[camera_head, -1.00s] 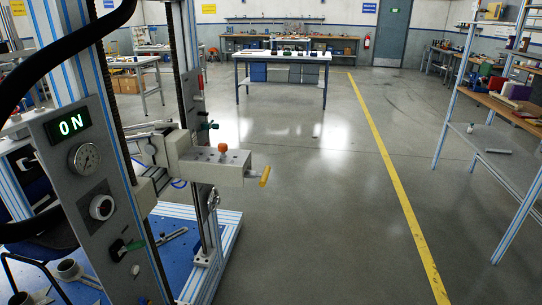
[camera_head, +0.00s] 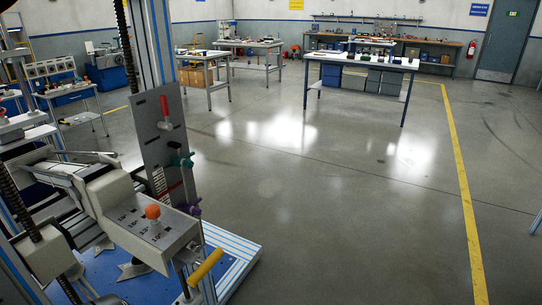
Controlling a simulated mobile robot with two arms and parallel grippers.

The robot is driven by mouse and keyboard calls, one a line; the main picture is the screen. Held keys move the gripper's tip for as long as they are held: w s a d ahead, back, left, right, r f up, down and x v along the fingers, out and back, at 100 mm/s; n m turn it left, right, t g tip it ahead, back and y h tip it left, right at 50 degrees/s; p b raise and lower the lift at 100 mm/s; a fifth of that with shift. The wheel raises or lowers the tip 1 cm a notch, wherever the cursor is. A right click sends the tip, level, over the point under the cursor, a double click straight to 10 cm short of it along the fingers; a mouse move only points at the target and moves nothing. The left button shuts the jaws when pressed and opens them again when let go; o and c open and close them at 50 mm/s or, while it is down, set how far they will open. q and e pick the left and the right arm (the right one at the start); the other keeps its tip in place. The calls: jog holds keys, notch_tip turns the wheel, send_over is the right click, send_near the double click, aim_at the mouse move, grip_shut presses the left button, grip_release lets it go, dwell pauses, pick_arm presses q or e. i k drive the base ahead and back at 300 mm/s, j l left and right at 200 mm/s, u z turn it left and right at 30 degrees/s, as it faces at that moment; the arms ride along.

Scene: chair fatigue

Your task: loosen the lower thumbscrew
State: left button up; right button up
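A grey upright plate (camera_head: 165,145) stands on the test machine at the left. A teal thumbscrew (camera_head: 185,160) sits at its right edge. A purple thumbscrew (camera_head: 195,208) sits lower on the same vertical rod, partly behind the grey machine head. A red handle (camera_head: 164,106) is near the top of the plate. Whether either thumbscrew is tight or loose cannot be told. Neither of my grippers is in view.
The machine head (camera_head: 150,230) carries an orange knob (camera_head: 152,212) and a yellow handle (camera_head: 206,267) that juts out in front. The blue machine base (camera_head: 232,270) spreads below. Open floor (camera_head: 330,210) lies to the right. Workbenches (camera_head: 365,62) stand farther back.

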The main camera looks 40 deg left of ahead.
aim_at(196, 211)
jog(key=i+u, duration=0.75)
jog(key=i+l+u, duration=0.15)
jog(key=u, duration=0.25)
jog(key=i+l+u, duration=0.4)
jog(key=j, duration=0.1)
